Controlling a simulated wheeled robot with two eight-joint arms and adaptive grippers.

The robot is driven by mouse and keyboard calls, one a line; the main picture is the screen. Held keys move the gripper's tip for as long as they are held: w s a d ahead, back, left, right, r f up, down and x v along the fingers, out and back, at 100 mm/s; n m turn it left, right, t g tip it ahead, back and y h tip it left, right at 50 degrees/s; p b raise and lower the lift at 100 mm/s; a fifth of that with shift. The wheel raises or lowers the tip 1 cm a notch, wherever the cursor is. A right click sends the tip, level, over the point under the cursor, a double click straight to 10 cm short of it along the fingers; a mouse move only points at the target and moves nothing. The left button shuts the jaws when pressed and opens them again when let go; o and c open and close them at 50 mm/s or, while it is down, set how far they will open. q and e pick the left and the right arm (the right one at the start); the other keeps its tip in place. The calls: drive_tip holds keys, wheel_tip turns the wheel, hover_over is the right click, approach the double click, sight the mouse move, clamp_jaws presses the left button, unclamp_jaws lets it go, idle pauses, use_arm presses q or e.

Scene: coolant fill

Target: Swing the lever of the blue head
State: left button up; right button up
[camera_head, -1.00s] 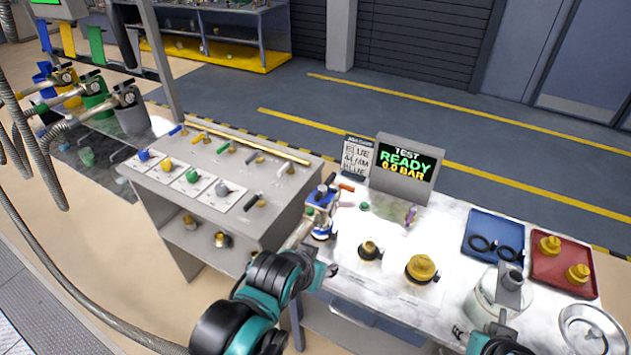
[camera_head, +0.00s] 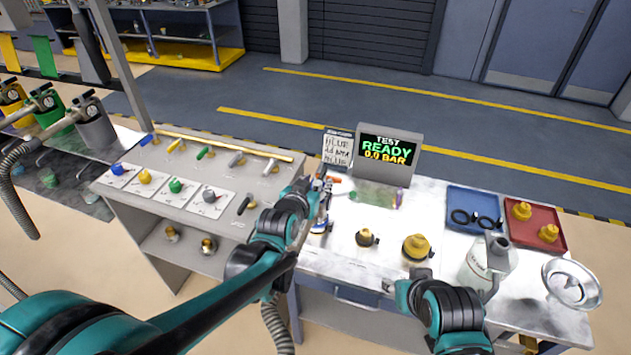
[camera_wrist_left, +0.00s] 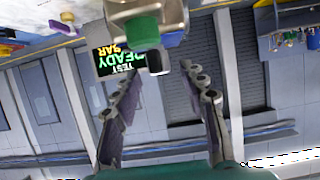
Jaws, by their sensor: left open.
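The blue head (camera_head: 320,227) stands upright at the left end of the white bench, left of the test display. Its blue lower part shows, and my left gripper and forearm cover much of the rest. A small orange-red piece, likely its lever (camera_head: 335,179), shows just beside the gripper. My left gripper (camera_head: 316,190) is at the upper part of the head. In the left wrist view its two fingers (camera_wrist_left: 162,105) are apart with nothing between them. A metal fitting with a green block (camera_wrist_left: 143,30) lies beyond them. My right gripper (camera_head: 410,284) is low at the bench's front edge; its jaws are unclear.
The test display (camera_head: 388,157) reads READY, 0.0 BAR, beside a printed card (camera_head: 337,146). Brass fittings (camera_head: 417,247), a blue tray (camera_head: 474,194), a red tray (camera_head: 549,212) and a metal bowl (camera_head: 573,283) occupy the bench. A grey lever stand (camera_head: 187,215) is at left.

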sight(319, 180)
use_arm(q)
drive_tip(key=shift+b+x, duration=0.3)
drive_tip(key=shift+x, duration=1.45)
clamp_jaws()
